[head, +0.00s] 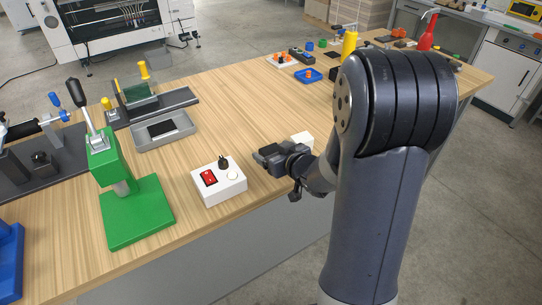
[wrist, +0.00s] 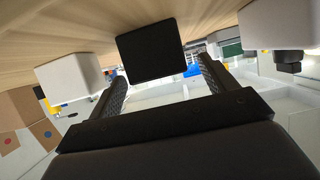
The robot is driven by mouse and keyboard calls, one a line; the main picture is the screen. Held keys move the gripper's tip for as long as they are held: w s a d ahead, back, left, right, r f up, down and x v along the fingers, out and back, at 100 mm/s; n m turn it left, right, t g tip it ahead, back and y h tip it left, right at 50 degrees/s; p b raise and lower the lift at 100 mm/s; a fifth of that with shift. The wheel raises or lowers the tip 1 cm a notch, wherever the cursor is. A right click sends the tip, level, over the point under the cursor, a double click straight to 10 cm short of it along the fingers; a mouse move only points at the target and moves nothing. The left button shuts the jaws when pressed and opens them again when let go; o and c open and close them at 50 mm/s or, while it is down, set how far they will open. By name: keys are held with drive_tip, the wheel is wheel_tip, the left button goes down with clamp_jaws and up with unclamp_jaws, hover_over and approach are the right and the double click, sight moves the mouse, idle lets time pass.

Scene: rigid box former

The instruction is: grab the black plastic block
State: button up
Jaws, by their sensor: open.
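The black plastic block (wrist: 151,50) shows in the wrist view as a dark, nearly square face between the two fingertips, closer to the left finger. My gripper (wrist: 163,70) is open, with its fingers spread toward the block; I cannot tell whether either finger touches it. In the head view my gripper (head: 266,156) is low over the table's near edge, pointing left. There the block is hard to separate from the dark gripper.
A white box with a red switch and black knob (head: 219,184) stands just left of my gripper. A small white block (head: 302,140) sits close behind it. A green press (head: 136,208) and a grey tray (head: 164,133) stand farther left.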

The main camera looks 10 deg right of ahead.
sight(272, 150)
drive_tip(key=shift+x, duration=1.9)
drive_tip(key=shift+c, duration=0.2)
drive_tip(key=c, duration=1.1)
